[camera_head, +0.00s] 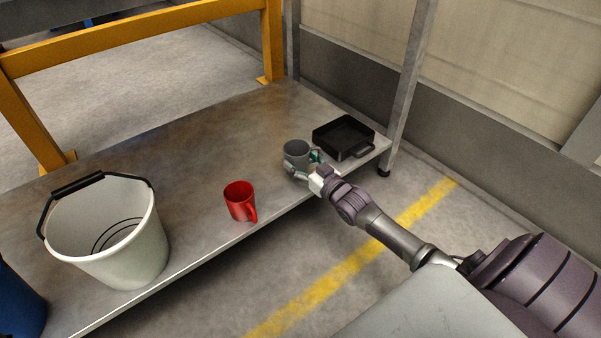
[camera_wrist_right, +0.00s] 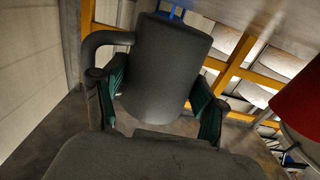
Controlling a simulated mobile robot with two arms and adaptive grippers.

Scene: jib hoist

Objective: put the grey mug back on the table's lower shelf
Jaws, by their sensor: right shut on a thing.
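The grey mug (camera_head: 297,152) is over the front part of the grey lower shelf (camera_head: 195,150), between the red mug and the black tray. It looks upright in the head view; I cannot tell whether its base touches the shelf. My right gripper (camera_head: 302,165) is shut on it, coming from the front edge. In the right wrist view the grey mug (camera_wrist_right: 165,65) fills the middle, between the green finger pads of my right gripper (camera_wrist_right: 163,95), its handle to the left. My left gripper is out of view.
A red mug (camera_head: 240,200) stands left of the grey mug and also shows in the wrist view (camera_wrist_right: 302,103). A black tray (camera_head: 343,137) is close on the right, beside a grey post (camera_head: 408,85). A white bucket (camera_head: 115,240) stands at left. Shelf behind the mugs is clear.

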